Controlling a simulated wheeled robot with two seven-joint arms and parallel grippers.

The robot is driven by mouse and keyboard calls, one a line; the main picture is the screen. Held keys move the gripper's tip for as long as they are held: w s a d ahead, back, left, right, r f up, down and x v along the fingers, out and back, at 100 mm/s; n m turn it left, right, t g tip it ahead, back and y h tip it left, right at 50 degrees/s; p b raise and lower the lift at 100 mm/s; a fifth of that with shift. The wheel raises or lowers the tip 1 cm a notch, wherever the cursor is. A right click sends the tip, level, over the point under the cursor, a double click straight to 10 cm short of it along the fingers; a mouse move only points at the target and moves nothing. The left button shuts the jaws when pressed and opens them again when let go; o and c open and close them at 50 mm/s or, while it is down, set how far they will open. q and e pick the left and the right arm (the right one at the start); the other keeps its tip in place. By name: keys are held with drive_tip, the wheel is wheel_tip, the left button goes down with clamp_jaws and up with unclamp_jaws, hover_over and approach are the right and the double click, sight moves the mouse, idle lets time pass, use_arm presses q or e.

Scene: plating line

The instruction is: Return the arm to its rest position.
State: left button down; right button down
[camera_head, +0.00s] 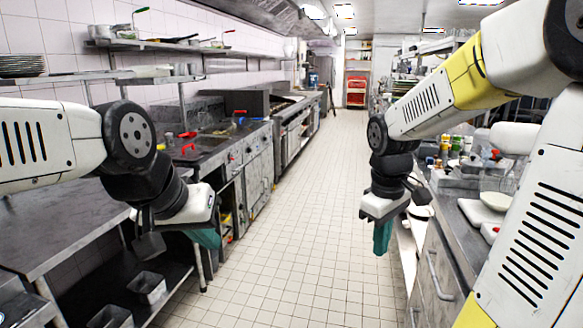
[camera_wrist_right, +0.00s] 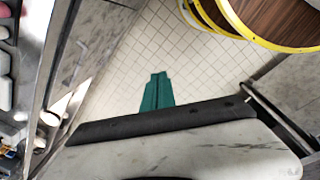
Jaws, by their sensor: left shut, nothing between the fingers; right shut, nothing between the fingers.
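My left gripper (camera_head: 207,238) hangs at the left, beside the front of the left steel counter (camera_head: 50,222). Its teal fingers point down and are partly hidden by the wrist. My right gripper (camera_head: 382,237) hangs over the tiled aisle, just left of the right counter. Its teal fingers point down, shut together, with nothing between them. In the right wrist view the shut teal fingers (camera_wrist_right: 158,92) show against the floor tiles. Both grippers are clear of the counter tops in the pictures.
The tiled aisle (camera_head: 300,215) is free down the middle. The right counter (camera_head: 452,222) holds bottles, containers and white bowls (camera_head: 494,201). Metal containers (camera_head: 147,287) stand on the shelf under the left counter. Stoves with red-handled pans line the left wall.

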drive_tip(key=s+a+r+m+t+y, duration=0.2)
drive_tip(key=s+a+r+m+t, duration=0.3)
drive_tip(key=s+r+m, duration=0.2)
drive_tip(key=shift+s+r+t+y, duration=0.3)
drive_tip(key=shift+s+r+y, duration=0.15)
drive_tip(key=shift+s, duration=0.65)
drive_tip(key=shift+d, duration=0.15)
